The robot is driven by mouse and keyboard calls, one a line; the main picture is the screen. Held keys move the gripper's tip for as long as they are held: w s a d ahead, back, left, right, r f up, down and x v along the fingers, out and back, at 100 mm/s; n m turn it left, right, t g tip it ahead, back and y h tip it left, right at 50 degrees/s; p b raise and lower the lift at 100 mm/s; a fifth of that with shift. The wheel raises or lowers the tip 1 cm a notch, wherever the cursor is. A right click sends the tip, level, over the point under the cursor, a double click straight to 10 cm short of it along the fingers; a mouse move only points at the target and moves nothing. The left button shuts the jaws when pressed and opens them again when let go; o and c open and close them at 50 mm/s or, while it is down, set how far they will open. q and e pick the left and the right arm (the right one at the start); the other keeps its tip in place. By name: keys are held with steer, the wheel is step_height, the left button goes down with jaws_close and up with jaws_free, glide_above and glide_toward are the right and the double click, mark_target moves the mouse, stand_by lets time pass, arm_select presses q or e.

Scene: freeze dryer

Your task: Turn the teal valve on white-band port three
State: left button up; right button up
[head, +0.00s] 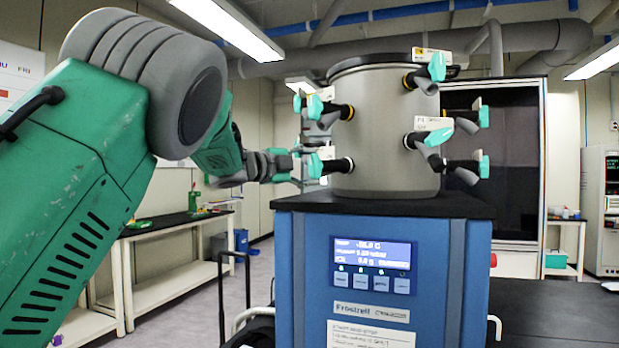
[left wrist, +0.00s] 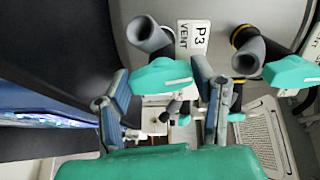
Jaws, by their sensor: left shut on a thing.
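The grey drum (head: 385,135) carries several black ports with teal valves. The lower-left port's teal valve (head: 316,166) is at the drum's left side. My left gripper (head: 292,165) reaches it from the left. In the left wrist view, the two fingers of my left gripper (left wrist: 163,88) stand either side of this teal valve (left wrist: 162,75) and are shut on it. A label reading P3 VENT (left wrist: 193,40) sits beside its grey port tube (left wrist: 150,36). My right gripper is not in view.
A neighbouring teal valve (left wrist: 290,73) is close by on a yellow-banded port (left wrist: 243,38); in the head view this upper-left valve (head: 314,106) is just above. The drum stands on a blue cabinet (head: 383,265) with a lit display. A bench (head: 165,230) is behind at left.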

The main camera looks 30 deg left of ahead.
arm_select(q)
steer(key=shift+d+f+m+b, duration=0.2)
steer(key=shift+m+b, duration=0.25)
steer(key=shift+m, duration=0.45)
steer(key=shift+f, duration=0.15)
steer(key=o, duration=1.2)
steer(key=shift+c, duration=0.2)
steer(key=shift+d, duration=0.1)
steer(key=shift+r, duration=0.2)
steer(key=v, duration=1.2)
steer(key=shift+w, duration=0.1)
